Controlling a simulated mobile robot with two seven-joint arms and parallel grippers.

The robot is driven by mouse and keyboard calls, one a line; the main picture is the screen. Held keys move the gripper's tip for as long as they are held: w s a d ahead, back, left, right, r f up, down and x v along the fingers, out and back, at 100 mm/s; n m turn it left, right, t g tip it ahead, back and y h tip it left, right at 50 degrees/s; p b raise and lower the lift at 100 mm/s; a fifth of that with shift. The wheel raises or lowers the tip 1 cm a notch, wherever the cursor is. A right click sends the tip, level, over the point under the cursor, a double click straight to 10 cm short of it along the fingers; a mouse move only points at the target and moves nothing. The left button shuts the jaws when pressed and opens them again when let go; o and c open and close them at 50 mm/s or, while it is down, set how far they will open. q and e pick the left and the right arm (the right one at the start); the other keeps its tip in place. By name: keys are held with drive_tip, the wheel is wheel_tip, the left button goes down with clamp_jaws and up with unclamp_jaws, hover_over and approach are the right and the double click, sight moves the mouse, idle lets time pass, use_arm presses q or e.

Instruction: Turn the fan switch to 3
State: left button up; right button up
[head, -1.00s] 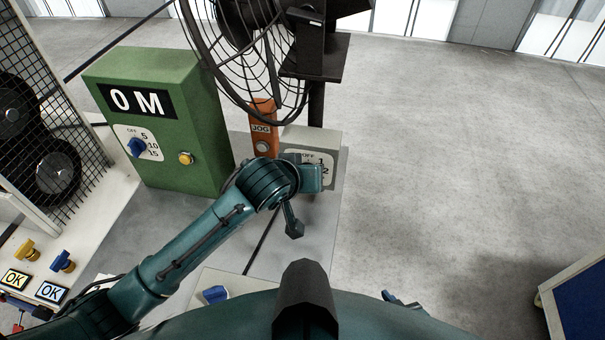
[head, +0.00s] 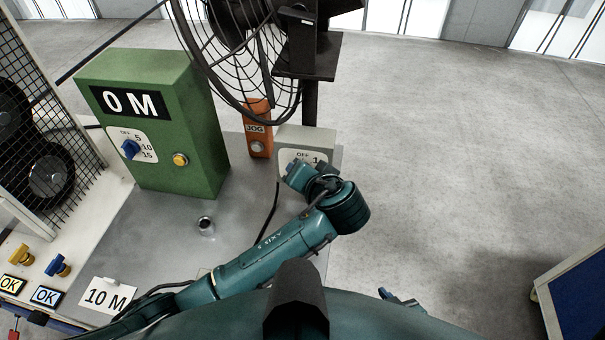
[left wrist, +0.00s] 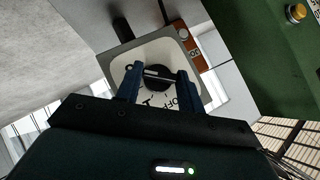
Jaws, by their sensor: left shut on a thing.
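The fan switch is a black round knob (left wrist: 157,78) with a pale line across it, on a light dial plate. OFF and 1 are legible on the plate; its other marks are partly covered. The knob sits on a grey box (head: 318,146) below the fan. In the left wrist view my left gripper (left wrist: 158,76) has its two blue fingers on either side of the knob, shut on it. In the head view my left wrist hides the knob. A small dark part of my right gripper (head: 398,296) shows at the bottom; its fingers cannot be made out.
A caged fan (head: 235,50) on a black post stands behind the box. An orange JOG box (head: 257,138) and a green box (head: 160,120) with a blue dial stand to the left. A 10 M card (head: 106,297) lies at the lower left.

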use_arm(q)
drive_tip(key=shift+m+y, duration=0.3)
drive_tip(key=shift+y, duration=0.4)
drive_tip(key=o, duration=1)
drive_tip(key=shift+t, duration=0.3)
